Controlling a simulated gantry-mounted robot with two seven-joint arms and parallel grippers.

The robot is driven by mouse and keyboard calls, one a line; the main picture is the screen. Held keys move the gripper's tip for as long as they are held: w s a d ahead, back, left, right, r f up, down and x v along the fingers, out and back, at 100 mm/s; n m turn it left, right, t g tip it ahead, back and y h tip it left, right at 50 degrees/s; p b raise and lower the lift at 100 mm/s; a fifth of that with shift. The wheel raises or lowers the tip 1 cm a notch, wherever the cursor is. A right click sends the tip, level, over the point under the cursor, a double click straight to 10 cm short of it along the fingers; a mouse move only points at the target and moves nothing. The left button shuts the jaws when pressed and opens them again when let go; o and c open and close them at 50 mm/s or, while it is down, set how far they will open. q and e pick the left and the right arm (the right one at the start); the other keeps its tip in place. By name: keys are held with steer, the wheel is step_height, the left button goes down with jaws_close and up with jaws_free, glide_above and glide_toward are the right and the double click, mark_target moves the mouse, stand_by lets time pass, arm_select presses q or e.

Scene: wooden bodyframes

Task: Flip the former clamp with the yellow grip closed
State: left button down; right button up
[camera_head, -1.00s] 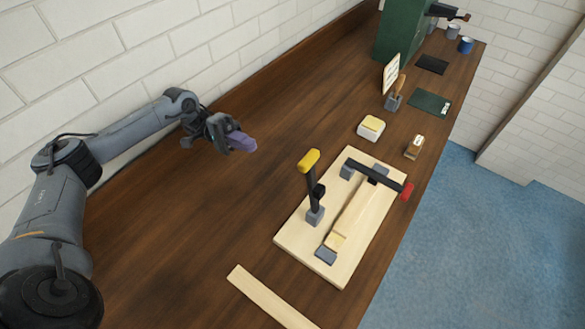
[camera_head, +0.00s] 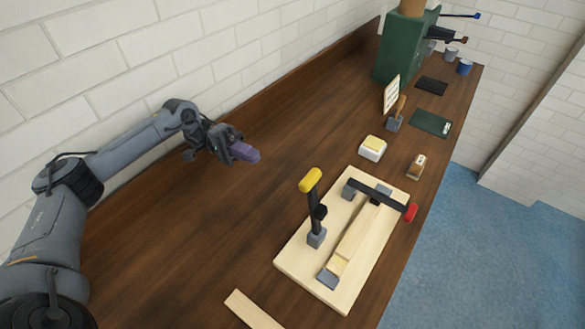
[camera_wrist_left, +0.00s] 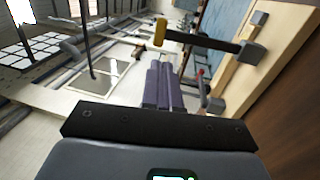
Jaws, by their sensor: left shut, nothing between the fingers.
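The former clamp with the yellow grip (camera_head: 311,181) stands upright on the left side of a pale wooden board (camera_head: 290,258). Its dark lever rises from a grey block. The same yellow grip (camera_wrist_left: 160,32) shows in the left wrist view, beyond my fingers. A second clamp with a red grip (camera_head: 410,212) lies down across a wooden strip (camera_head: 358,232) on the board. My left gripper (camera_head: 246,152) has purple fingers, is shut and empty, and hangs left of and behind the yellow-grip clamp, apart from it. Its fingers (camera_wrist_left: 163,88) show together in the left wrist view. My right gripper is not visible.
A loose wooden strip (camera_head: 252,310) lies at the table's front. A white-and-yellow block (camera_head: 372,148), a small wooden block (camera_head: 417,166), a brush (camera_head: 396,115) and a green machine (camera_head: 405,48) stand farther back. The table (camera_head: 190,240) left of the board is clear.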

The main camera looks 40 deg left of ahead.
arm_select(q)
steer(key=p, duration=0.4)
glide_toward(305, 178)
steer(key=x, duration=0.1)
steer(key=p+x, duration=0.1)
steer(key=x, duration=0.1)
steer(key=p+x, duration=0.1)
steer(key=shift+w+d+f, duration=0.4)
steer(key=shift+w, duration=0.05)
steer(key=shift+w+d, duration=0.1)
steer(key=shift+d, duration=0.65)
steer(key=shift+r, duration=0.1)
